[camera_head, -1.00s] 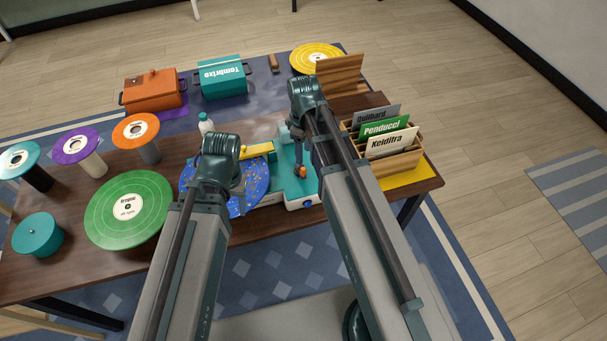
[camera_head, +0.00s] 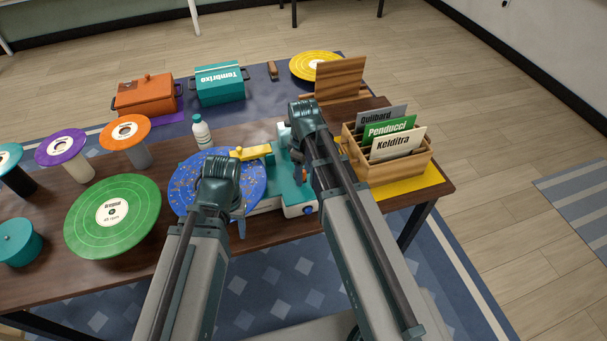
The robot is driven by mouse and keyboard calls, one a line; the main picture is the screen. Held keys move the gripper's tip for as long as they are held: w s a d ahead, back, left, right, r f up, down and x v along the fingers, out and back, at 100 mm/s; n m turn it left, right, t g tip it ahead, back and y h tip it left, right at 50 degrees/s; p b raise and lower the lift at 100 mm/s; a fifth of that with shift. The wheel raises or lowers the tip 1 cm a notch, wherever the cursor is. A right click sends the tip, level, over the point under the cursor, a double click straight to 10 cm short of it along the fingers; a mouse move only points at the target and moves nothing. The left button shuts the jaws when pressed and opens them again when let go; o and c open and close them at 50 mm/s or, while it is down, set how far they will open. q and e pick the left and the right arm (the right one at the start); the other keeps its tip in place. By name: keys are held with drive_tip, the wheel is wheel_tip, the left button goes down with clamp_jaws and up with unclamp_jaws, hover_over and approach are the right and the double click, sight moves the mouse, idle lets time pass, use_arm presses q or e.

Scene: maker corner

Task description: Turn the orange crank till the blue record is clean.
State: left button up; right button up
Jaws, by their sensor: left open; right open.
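The blue record (camera_head: 186,183) lies flat on the teal and white machine (camera_head: 287,190). Small pale and tan specks dot its visible surface. A yellow arm (camera_head: 251,152) of the machine reaches over its far right edge. The orange crank cannot be made out; my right arm and gripper cover that part of the machine. My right gripper (camera_head: 299,174) is open, pointing down over the machine's teal top; contact cannot be told. My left gripper (camera_head: 241,228) is open at the record's near right edge, and its arm hides part of the record.
A green record (camera_head: 140,203) lies left of the machine, with spindled discs beyond. A small white bottle (camera_head: 201,133) stands behind the blue record. A wooden sleeve box (camera_head: 388,172) stands close on the right. Orange (camera_head: 147,97) and teal (camera_head: 220,87) boxes are at the back.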

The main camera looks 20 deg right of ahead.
clamp_jaws()
